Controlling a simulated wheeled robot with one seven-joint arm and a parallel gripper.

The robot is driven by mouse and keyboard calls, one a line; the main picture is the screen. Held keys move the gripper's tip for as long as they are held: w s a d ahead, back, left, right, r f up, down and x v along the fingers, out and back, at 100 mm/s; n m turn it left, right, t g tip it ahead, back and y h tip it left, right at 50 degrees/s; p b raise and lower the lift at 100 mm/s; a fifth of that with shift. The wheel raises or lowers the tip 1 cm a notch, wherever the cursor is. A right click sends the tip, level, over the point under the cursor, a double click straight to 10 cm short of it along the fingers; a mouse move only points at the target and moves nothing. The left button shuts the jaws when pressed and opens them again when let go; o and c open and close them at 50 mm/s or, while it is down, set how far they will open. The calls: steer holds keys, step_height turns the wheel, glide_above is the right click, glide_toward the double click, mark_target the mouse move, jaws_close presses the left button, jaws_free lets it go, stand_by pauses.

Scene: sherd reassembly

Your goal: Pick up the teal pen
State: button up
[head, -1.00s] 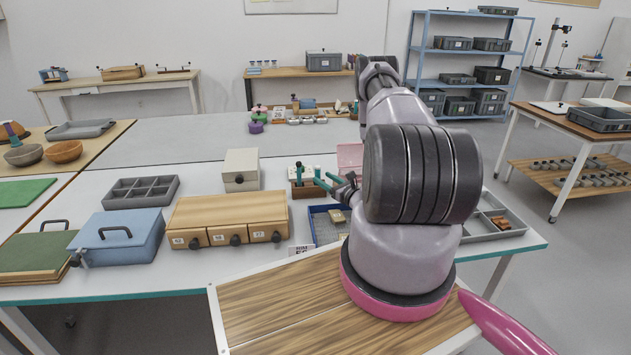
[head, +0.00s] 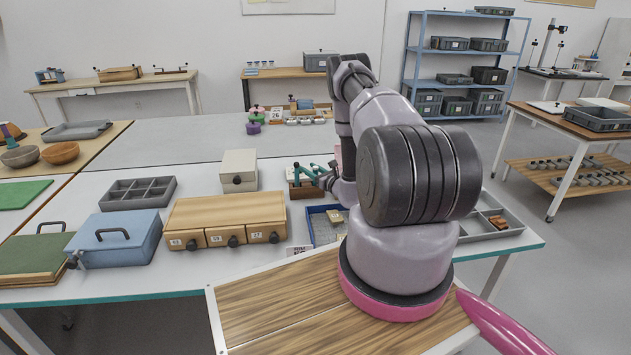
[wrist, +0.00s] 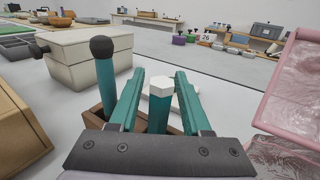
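Two teal shafts stand in a small brown wooden holder (wrist: 93,118) in the wrist view. One teal pen (wrist: 159,110) has a white six-sided top and stands between my gripper's fingers. The other teal shaft (wrist: 104,80) has a black ball top and stands just outside the left finger. My gripper (wrist: 160,75) is open, its teal fingers on either side of the white-topped pen, with gaps visible. In the head view my gripper (head: 306,172) is at the wooden holder (head: 301,191), and its fingers hide much of the shafts.
A pale box (head: 239,171) stands left of the holder. A pink tray (wrist: 285,110) lies to the right in the wrist view. A blue tray (head: 323,232) and a wooden drawer unit (head: 228,212) are nearer the front.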

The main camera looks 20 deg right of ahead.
jaws_close()
